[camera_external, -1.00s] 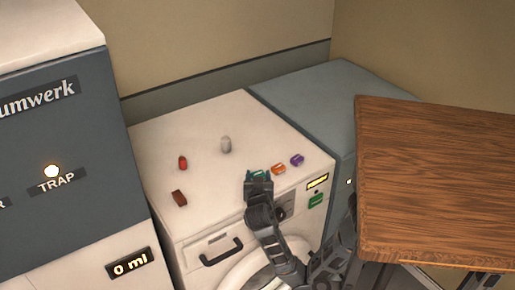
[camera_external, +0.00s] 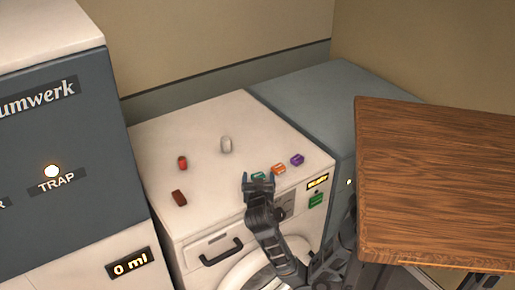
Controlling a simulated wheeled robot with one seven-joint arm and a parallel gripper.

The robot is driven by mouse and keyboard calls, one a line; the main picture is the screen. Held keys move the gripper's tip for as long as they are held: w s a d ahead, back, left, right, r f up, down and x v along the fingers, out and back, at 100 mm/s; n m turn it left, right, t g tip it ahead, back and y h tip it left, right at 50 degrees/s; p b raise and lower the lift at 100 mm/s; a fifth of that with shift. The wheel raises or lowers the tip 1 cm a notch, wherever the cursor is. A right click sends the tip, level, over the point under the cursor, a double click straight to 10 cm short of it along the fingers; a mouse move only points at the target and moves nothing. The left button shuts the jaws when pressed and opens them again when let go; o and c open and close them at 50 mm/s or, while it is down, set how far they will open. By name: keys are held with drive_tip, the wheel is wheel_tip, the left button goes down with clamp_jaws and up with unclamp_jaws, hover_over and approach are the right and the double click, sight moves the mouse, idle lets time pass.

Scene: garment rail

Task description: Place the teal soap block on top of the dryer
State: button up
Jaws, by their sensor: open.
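The teal soap block (camera_external: 258,176) lies on the white top of a front-loading machine (camera_external: 225,181), near its front edge. This machine has a round door; I cannot tell from any label whether it is the dryer. My gripper (camera_external: 258,181) is open at the front edge of that top, its two fingers spread to either side of the teal block in the picture. The fingers partly hide the block, and I cannot tell whether they touch it.
An orange block (camera_external: 279,169) and a purple block (camera_external: 297,160) lie right of the teal one. A red item (camera_external: 182,163), a brown block (camera_external: 179,198) and a grey-white cylinder (camera_external: 226,145) stand further left and back. A wooden tabletop (camera_external: 440,185) is at right.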

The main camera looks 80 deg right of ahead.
drive_tip(key=shift+r, duration=0.1)
drive_tip(key=v, duration=0.2)
drive_tip(key=b+v, duration=0.1)
drive_tip(key=v, duration=0.4)
drive_tip(key=shift+s+f+b, duration=0.2)
drive_tip(key=shift+s+b, duration=0.05)
drive_tip(key=shift+b, duration=0.1)
drive_tip(key=shift+s+a+r, duration=0.1)
drive_tip(key=shift+s+a, duration=0.05)
drive_tip(key=shift+a, duration=0.2)
drive_tip(key=c, duration=0.3)
drive_tip(key=shift+c, duration=0.2)
